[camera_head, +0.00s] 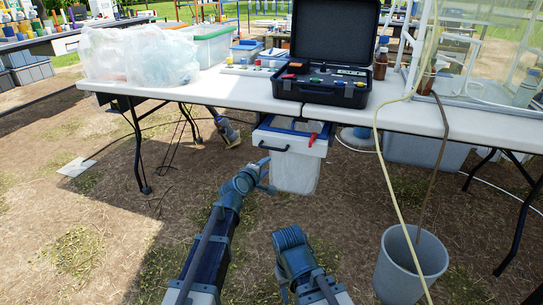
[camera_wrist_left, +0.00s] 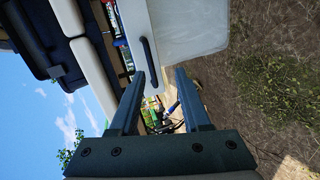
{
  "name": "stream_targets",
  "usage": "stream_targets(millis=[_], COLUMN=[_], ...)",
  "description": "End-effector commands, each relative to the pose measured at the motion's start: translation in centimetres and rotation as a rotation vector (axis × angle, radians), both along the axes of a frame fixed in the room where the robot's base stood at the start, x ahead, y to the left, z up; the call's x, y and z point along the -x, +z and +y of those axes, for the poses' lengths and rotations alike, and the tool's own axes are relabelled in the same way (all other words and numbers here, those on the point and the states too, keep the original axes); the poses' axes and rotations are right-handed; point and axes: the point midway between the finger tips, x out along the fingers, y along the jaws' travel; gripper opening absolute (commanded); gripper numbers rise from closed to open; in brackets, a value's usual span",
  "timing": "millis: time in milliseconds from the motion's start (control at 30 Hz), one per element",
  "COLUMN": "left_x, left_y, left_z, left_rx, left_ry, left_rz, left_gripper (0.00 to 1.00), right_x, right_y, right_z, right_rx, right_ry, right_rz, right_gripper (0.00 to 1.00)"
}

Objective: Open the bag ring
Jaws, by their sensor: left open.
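The bag ring (camera_head: 291,138) is a white square frame with a blue edge under the table's front edge. A translucent bag (camera_head: 294,172) hangs below it. A dark curved handle (camera_head: 273,148) sits on its front left and a red clip or lever (camera_head: 312,139) on its front right. My left gripper (camera_head: 266,177) is open, below and in front of the dark handle. In the left wrist view my left gripper (camera_wrist_left: 160,73) shows spread fingers; the dark handle (camera_wrist_left: 149,62) appears beyond them, nearer the left finger. My right arm shows low; its jaws are unclear.
The white table (camera_head: 225,92) carries a clear bag pile (camera_head: 138,54) and an open black case (camera_head: 325,80). A glass tank stands right. A grey bucket (camera_head: 393,275) stands on the ground at right, with hoses hanging into it. Dirt ground at left is mostly clear.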

Motion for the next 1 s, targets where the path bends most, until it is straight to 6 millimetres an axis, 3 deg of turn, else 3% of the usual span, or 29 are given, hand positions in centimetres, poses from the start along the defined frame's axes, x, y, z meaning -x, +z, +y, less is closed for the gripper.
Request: stream_targets(millis=[33,200,467,1000], left_x=[-1.1,-2.0,-3.6,-13.0], left_y=[0.3,1.2,0.8,-1.3], left_z=[0.8,1.9,1.5,-1.7], left_rx=[0.044,0.115,0.115,0.112], left_ry=[0.035,0.090,0.090,0.089], left_rz=[-0.016,-0.042,-0.042,-0.042], left_gripper=[0.47,0.47,0.47,0.47], right_x=[0.0,0.0,0.0,0.0], right_y=[-0.4,-0.5,-0.8,-3.0], right_z=[0.0,0.0,0.0,0.0], right_rx=[0.000,0.000,0.000,0.000], right_ry=[0.000,-0.001,-0.001,-0.006], right_rz=[0.000,0.000,0.000,-0.001], right_gripper=[0.50,0.50,0.50,0.50])
